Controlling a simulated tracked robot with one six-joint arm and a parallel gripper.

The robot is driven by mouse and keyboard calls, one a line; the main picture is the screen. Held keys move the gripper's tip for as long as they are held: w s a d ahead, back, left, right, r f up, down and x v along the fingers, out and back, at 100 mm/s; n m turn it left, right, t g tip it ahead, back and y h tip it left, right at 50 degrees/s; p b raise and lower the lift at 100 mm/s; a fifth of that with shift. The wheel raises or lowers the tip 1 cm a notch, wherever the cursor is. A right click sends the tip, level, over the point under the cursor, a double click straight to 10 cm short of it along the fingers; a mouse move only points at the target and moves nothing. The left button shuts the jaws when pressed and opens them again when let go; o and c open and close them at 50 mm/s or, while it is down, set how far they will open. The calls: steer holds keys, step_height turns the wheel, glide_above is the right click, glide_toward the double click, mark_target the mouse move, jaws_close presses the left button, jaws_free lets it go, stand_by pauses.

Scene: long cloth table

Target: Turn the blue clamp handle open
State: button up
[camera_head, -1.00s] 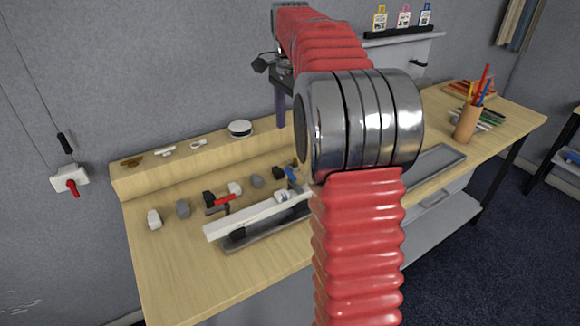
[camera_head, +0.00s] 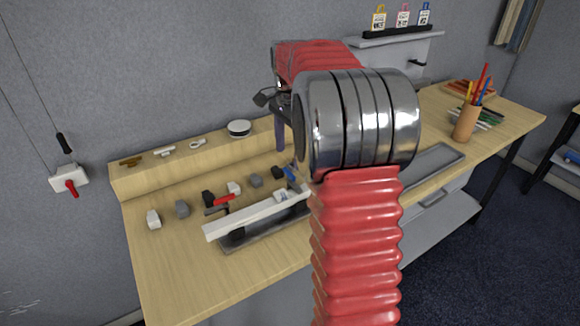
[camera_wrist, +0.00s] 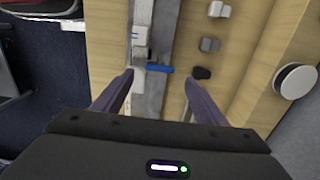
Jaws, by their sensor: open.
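The blue clamp handle (camera_head: 290,174) sits at the right end of the white bar fixture (camera_head: 255,215) in the head view, partly hidden by my arm. In the head view one finger of my gripper (camera_head: 281,147) shows above the handle's area. Contact cannot be told.
A red clamp handle (camera_head: 222,200) stands left of the blue one. Small grey and white blocks (camera_head: 182,209) lie behind the fixture. A raised wooden ledge (camera_head: 180,165) carries a round white disc (camera_head: 239,128). The table's front left is bare.

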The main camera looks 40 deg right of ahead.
mark_target(289, 172)
step_height(289, 172, down, 6)
steer(key=shift+r, duration=0.1)
steer(key=shift+c, duration=0.6)
steer(key=c, duration=0.9)
